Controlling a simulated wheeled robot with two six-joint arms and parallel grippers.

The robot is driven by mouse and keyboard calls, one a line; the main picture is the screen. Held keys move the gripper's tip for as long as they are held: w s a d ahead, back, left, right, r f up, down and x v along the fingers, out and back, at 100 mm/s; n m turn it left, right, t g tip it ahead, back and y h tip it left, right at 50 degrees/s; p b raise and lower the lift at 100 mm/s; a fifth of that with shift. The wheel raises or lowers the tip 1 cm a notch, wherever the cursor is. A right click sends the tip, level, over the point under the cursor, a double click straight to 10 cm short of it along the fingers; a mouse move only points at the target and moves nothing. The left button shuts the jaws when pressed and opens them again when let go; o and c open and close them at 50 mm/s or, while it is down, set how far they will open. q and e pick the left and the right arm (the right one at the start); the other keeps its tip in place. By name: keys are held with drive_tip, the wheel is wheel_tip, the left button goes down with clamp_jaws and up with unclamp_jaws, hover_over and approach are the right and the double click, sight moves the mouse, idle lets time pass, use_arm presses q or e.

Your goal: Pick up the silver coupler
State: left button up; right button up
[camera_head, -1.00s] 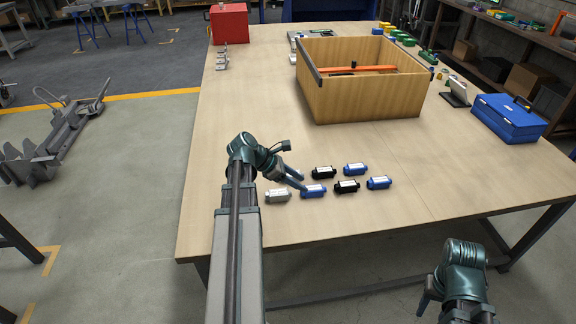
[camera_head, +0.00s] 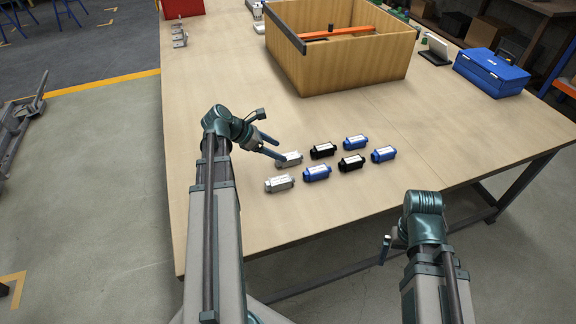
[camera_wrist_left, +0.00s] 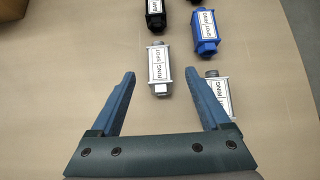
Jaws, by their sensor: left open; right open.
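Two silver couplers lie on the table, one far (camera_head: 291,158) and one near (camera_head: 280,183). My left gripper (camera_head: 276,149) is open just at the far one, pointing toward it. In the left wrist view this far silver coupler (camera_wrist_left: 159,66), labelled RING SPOT, lies ahead between the open fingertips (camera_wrist_left: 160,76), ungripped. The near silver coupler (camera_wrist_left: 222,92) is partly hidden behind the right-hand finger there. My right gripper (camera_head: 385,249) is empty, off the table's front edge.
Black couplers (camera_head: 323,150) and blue couplers (camera_head: 317,173) lie close by on the right. A wooden box (camera_head: 345,72) stands behind them. A blue case (camera_head: 490,72) is at the right. The table (camera_head: 222,90) is clear at the left.

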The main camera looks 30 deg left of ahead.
sight(288, 156)
use_arm(q)
drive_tip(key=shift+x, duration=0.8)
use_arm(e)
drive_tip(key=shift+f, duration=0.55)
use_arm(q)
drive_tip(key=shift+f+b, duration=0.1)
drive_tip(key=shift+b, duration=0.2)
use_arm(e)
drive_tip(key=shift+f, duration=0.1)
use_arm(q)
drive_tip(key=b+x, duration=0.4)
drive_tip(key=x, duration=0.1)
drive_tip(key=shift+a+f, duration=0.15)
drive_tip(key=shift+f, duration=0.1)
drive_tip(key=shift+r, duration=0.15)
use_arm(e)
wheel_tip(288, 156, down, 4)
drive_tip(key=shift+r, duration=0.15)
use_arm(q)
clamp_jaws()
